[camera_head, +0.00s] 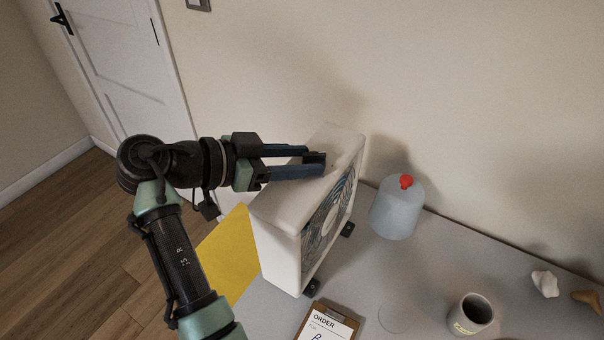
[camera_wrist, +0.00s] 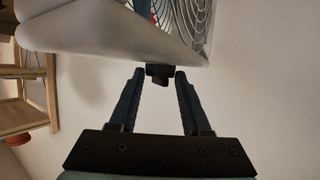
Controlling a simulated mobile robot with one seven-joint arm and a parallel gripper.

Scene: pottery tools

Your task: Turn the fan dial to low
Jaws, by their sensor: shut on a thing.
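The white box fan (camera_head: 285,212) stands on the grey table near the wall, its grille facing right in the head view. My gripper (camera_head: 316,162) reaches in from the left at the fan's top, with its fingers level. In the wrist view the black fan dial (camera_wrist: 158,74) sits between my two fingertips, at the edge of the fan body (camera_wrist: 110,42). My gripper is shut on the dial. The fingers mostly hide the dial in the head view, and its setting cannot be read.
A grey-blue jug (camera_head: 397,212) with a red cap stands right of the fan. A yellow panel (camera_head: 232,255) is left of the fan. The wall is close behind.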

